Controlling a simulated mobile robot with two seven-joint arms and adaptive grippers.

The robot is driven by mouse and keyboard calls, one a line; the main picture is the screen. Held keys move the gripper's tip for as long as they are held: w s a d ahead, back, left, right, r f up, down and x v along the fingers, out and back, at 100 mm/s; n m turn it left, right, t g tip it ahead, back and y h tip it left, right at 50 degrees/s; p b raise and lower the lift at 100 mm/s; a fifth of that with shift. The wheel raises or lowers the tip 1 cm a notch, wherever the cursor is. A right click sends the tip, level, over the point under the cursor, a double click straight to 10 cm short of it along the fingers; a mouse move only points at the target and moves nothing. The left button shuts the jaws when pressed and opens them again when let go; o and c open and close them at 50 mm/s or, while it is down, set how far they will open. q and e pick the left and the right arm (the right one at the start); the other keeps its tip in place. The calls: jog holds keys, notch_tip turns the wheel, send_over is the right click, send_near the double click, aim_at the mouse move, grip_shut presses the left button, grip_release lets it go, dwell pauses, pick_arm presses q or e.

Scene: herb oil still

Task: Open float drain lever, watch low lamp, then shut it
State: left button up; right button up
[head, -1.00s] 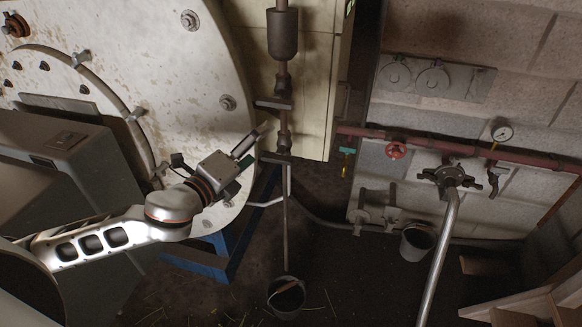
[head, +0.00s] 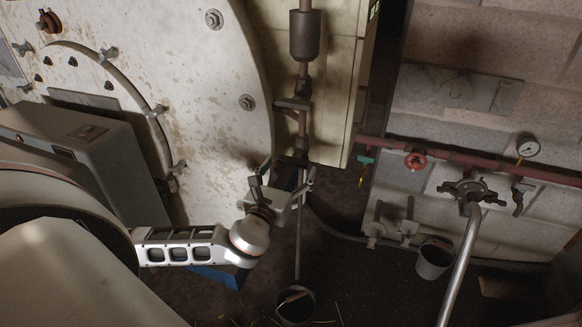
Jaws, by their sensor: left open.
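A dark float cylinder (head: 304,35) hangs on a vertical pipe beside the large pale drum. Below it, a short dark flat bar (head: 292,104) juts left from the pipe, and fittings continue lower down. I cannot tell for sure which of these parts is the drain lever. My left gripper (head: 288,170) is open and empty, its fingers spread up toward the lower fittings. It overlaps them in the picture and hides part of them; contact cannot be told. I cannot pick out the low lamp. My right gripper is not in view.
A bucket (head: 296,304) stands under the thin drain pipe. Another bucket (head: 434,258) is by the block wall. A red pipe (head: 455,158) carries a red handwheel (head: 415,161) and a gauge (head: 528,147). A grey cabinet (head: 85,150) stands at left.

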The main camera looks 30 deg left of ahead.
pick_arm(q)
jog(key=shift+w, duration=0.45)
jog(key=c, duration=1.1)
